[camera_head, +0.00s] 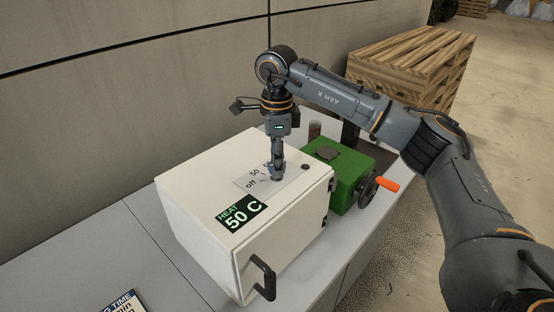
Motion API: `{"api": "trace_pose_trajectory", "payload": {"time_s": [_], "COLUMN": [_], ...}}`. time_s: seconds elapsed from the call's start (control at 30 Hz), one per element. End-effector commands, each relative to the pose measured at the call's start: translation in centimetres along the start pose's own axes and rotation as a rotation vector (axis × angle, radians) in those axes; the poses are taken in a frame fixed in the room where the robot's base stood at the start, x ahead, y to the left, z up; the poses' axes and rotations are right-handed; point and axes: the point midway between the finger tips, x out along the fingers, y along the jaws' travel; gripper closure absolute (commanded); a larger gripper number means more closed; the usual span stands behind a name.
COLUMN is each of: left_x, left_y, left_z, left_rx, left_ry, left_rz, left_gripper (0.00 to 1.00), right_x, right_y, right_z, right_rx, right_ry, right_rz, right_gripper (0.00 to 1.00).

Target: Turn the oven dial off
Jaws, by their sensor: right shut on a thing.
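The white oven (195,190) stands on a grey bench, its door with a black handle (263,277) facing the front. A label on its front edge (240,212) reads HEAT 50 C. On its top is a pale dial plate (247,187) marked "off" and "50", with another mark partly hidden. My right gripper (277,176) points straight down over this plate and is shut on the dial, which its fingers hide almost wholly. I cannot tell where the dial points. My left gripper is not in view.
A green machine (345,172) with a black wheel and an orange handle (386,184) stands close to the right of the oven. Wooden pallets (415,65) are stacked behind. A timer sign (124,303) lies at the lower left. The bench (135,245) left of the oven is clear.

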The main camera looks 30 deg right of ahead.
Motion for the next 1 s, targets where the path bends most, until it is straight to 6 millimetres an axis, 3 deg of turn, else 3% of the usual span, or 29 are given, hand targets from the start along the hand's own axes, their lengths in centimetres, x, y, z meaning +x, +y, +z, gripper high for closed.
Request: {"api": "trace_pose_trajectory", "payload": {"time_s": [0.17,0.2,0.3,0.67,0.77,1.0], "left_x": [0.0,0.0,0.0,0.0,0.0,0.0], "left_y": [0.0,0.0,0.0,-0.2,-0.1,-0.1], "left_z": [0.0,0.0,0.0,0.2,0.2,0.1], "left_rx": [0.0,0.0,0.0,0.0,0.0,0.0], "left_ry": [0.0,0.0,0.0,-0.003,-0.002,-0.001], "left_rz": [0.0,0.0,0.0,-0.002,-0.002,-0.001], "left_gripper": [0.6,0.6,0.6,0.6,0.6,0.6], "right_x": [-0.2,-0.2,-0.1,-0.3,-1.4,-6.5], "right_y": [-0.1,-0.1,-0.1,0.0,-0.1,-0.1], "right_z": [0.1,0.1,0.1,0.0,0.1,0.1], "right_rx": [-0.002,-0.002,-0.001,0.0,0.0,0.0], "right_ry": [-0.003,-0.003,-0.002,-0.001,-0.002,-0.003], "right_rz": [-0.004,-0.004,-0.003,-0.002,-0.003,-0.006], "right_gripper": [0.93,0.57,0.39,0.39,0.39,0.39]}}
